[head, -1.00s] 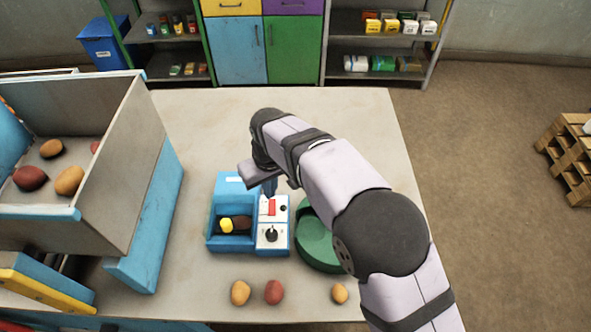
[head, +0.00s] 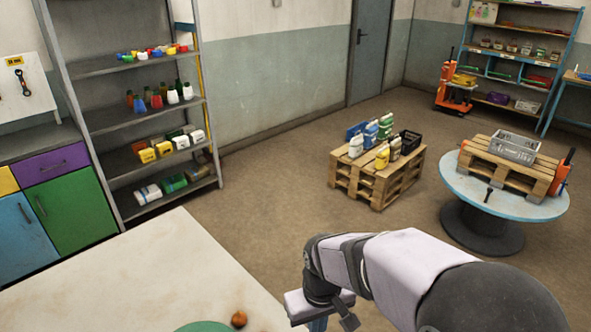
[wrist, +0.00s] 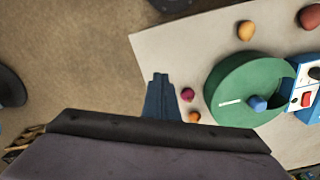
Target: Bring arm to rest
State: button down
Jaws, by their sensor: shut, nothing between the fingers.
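My gripper (wrist: 160,78) is shut and empty; its blue fingers show closed together in the wrist view. In the head view only the upper part of its fingers (head: 318,324) shows, at the bottom edge, just right of the table's right edge. My arm reaches in from the lower right and is bent down at the wrist.
A dark red potato (wrist: 187,94) and an orange one (wrist: 194,117) lie near the table edge, close to the fingers in the picture. Part of the blue-white control box (wrist: 298,110) shows. A pallet with bottles (head: 375,180) and a round spool table (head: 500,195) stand beyond open floor.

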jog(key=s+d+f+m, duration=0.2)
jog(key=s+d+m, duration=0.2)
jog(key=s+d, duration=0.5)
jog(key=shift+d+f+b, duration=0.3)
jog(key=shift+d, duration=0.8)
jog(key=c, duration=2.5)
grip_release()
jog(key=shift+s, duration=0.1)
